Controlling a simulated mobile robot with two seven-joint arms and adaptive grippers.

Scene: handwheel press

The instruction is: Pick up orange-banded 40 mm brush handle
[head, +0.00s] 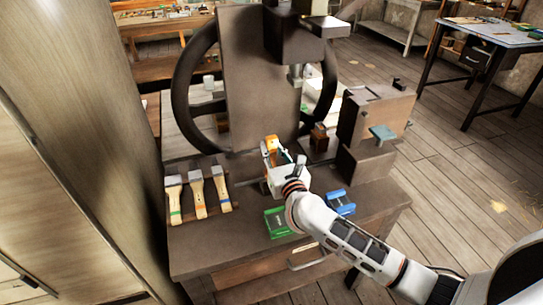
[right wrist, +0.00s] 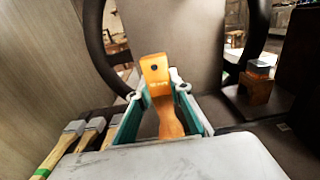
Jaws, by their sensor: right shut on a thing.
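My right gripper (head: 273,152) is shut on an orange-brown brush handle (right wrist: 160,92), above the press table. In the right wrist view the handle stands upright between the teal finger pads, with a dark hole near its top and small lettering I cannot read. Its lower end is hidden by the gripper body. Three pale wooden brushes with grey tops lie side by side at the table's left: one green-banded (head: 174,203), one orange-banded (head: 197,197), one blue-banded (head: 221,190). My right gripper is apart from them, to their right. My left gripper is out of view.
A green box (head: 277,223) and a blue box (head: 341,202) lie on the table's front part. The press column (head: 245,80) and its dark handwheel (head: 183,95) rise behind the gripper. A brown block assembly (head: 375,120) stands at right. A wooden panel (head: 85,120) stands close at left.

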